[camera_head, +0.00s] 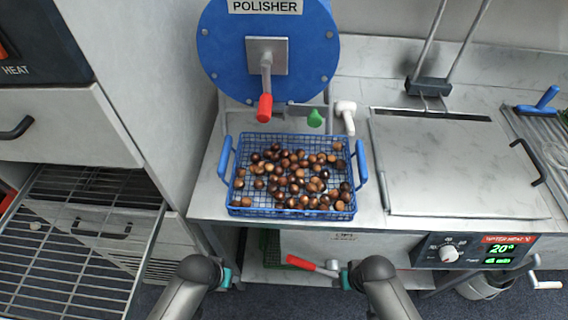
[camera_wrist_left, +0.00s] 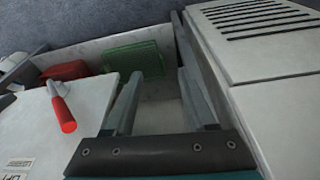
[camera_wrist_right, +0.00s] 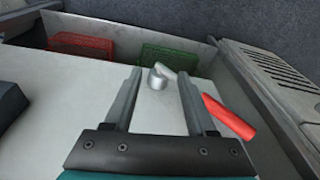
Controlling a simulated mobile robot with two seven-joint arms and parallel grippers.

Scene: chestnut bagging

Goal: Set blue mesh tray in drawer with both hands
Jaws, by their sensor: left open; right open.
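The blue mesh tray (camera_head: 238,210) stands on the metal counter below the polisher, filled with brown chestnuts, with a raised blue handle at each side. An open pull-out unit with wire racks (camera_head: 75,240) is at the lower left, below a closed drawer front (camera_head: 70,125); I cannot tell which one the task calls the drawer. My left gripper (camera_head: 232,278) and right gripper (camera_head: 346,276) are low in front of the counter, apart from the tray. In the left wrist view (camera_wrist_left: 158,78) and right wrist view (camera_wrist_right: 158,76) the jaws are open and empty.
A red-handled lever (camera_head: 302,263) sticks out below the counter between my grippers. A green crate (camera_wrist_right: 165,62) and a red crate (camera_wrist_right: 82,46) are under the counter. The polisher's red handle (camera_head: 264,108) hangs behind the tray. A lidded water heater (camera_head: 450,165) is at right.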

